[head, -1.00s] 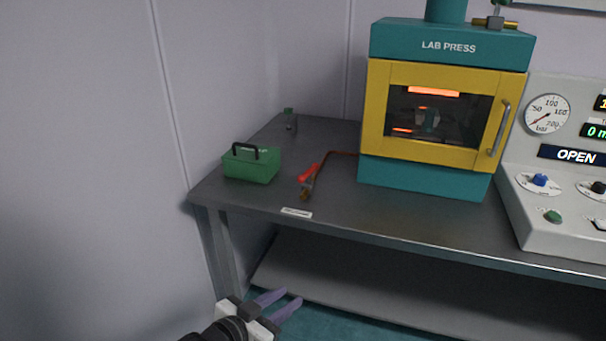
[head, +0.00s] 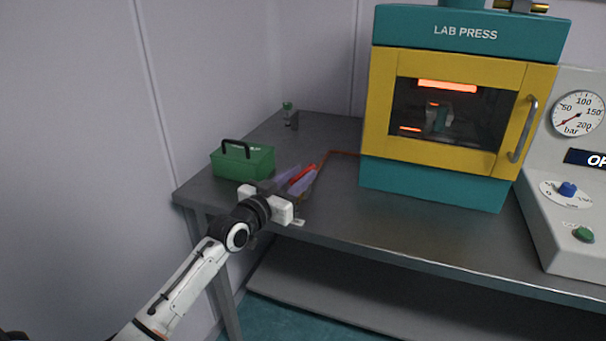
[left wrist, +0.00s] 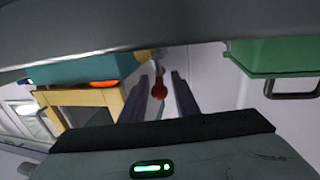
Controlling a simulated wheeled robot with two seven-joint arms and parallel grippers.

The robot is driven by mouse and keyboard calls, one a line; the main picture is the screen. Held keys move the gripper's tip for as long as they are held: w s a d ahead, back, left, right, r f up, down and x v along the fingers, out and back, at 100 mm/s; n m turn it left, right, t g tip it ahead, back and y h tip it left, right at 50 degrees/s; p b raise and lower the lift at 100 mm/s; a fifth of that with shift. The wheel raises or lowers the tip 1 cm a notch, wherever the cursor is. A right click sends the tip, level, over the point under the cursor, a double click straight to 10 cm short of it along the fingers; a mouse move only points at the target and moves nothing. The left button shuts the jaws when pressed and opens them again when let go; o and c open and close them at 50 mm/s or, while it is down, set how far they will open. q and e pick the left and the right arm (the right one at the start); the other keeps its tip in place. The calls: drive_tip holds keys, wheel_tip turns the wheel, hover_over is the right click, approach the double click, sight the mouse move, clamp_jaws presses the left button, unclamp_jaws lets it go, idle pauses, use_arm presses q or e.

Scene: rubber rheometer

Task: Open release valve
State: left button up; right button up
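The release valve's red lever (head: 304,172) is near the front left of the metal bench, on a thin copper pipe (head: 340,154) that runs toward the press. My left gripper (head: 295,180) is at the lever, and its purple fingers partly hide the valve body. In the left wrist view, the red rounded lever end (left wrist: 158,91) shows between the two fingers (left wrist: 163,92), which stand apart with gaps on both sides. Whether either finger touches the lever cannot be told. My right gripper is out of view.
A green box with a dark handle (head: 243,163) stands left of the valve. The yellow and teal lab press (head: 465,160) stands to the right, its door closed. A grey console (head: 570,240) with a gauge is farther right. A small green-topped item (head: 289,115) stands at the back.

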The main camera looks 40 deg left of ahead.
use_arm(q)
drive_tip(key=shift+w, duration=0.9)
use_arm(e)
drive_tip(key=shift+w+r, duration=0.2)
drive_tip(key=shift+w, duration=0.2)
use_arm(q)
drive_tip(key=shift+c, duration=0.4)
clamp_jaws()
drive_tip(key=y+p, duration=0.1)
drive_tip(key=p, duration=0.1)
drive_tip(key=n+y+p, duration=0.1)
drive_tip(key=p, duration=0.1)
drive_tip(key=shift+r, duration=0.4)
drive_tip(key=shift+f+n+y+p, duration=0.15)
drive_tip(key=shift+n+y+p, duration=0.55)
drive_tip(key=shift+p, duration=0.25)
drive_tip(key=shift+f+g+y, duration=0.2)
drive_tip(key=shift+g+y, duration=0.1)
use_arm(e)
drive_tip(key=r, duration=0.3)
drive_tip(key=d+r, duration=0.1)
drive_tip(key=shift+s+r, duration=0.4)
use_arm(q)
drive_tip(key=shift+o, duration=0.4)
unclamp_jaws()
